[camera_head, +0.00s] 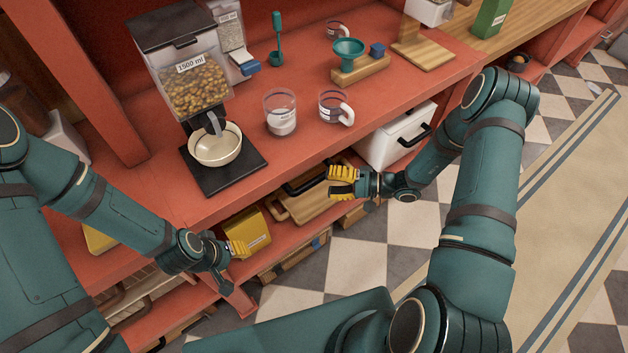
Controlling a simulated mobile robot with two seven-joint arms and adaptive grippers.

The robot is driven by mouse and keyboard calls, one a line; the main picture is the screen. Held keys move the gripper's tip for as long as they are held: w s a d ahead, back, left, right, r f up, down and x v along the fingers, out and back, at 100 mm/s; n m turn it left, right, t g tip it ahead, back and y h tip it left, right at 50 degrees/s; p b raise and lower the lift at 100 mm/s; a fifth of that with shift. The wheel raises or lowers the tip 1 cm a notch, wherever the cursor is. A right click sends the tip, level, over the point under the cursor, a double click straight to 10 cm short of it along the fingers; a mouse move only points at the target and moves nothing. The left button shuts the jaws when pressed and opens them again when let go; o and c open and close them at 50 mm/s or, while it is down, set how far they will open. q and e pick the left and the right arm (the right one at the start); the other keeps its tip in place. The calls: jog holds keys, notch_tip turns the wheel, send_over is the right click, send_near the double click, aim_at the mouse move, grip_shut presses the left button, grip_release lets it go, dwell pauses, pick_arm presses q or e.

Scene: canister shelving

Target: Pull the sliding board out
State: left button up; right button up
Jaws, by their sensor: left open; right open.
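The wooden sliding board (311,203) sits in the lower shelf opening under the red counter, with its front end showing. A dark handle (304,185) is at its upper side. My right gripper (330,180) is open, its yellow fingers spread one above the other and pointing left, close to the right end of the handle. I cannot tell whether they touch it. My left gripper (246,249) is open and empty, seen nearly edge-on, in front of a yellow box on the lower shelf. The rear of the board is hidden under the counter.
The yellow box (246,230) stands left of the board; a white container (393,137) with a dark handle stands right of it. Above are a dispenser (190,75) with a bowl (214,147), a glass jar (280,112) and mugs. Checkered floor (335,262) lies in front.

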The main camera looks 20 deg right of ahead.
aim_at(315, 183)
jog(key=shift+x, duration=2.55)
jog(key=shift+w, duration=0.1)
grip_shut()
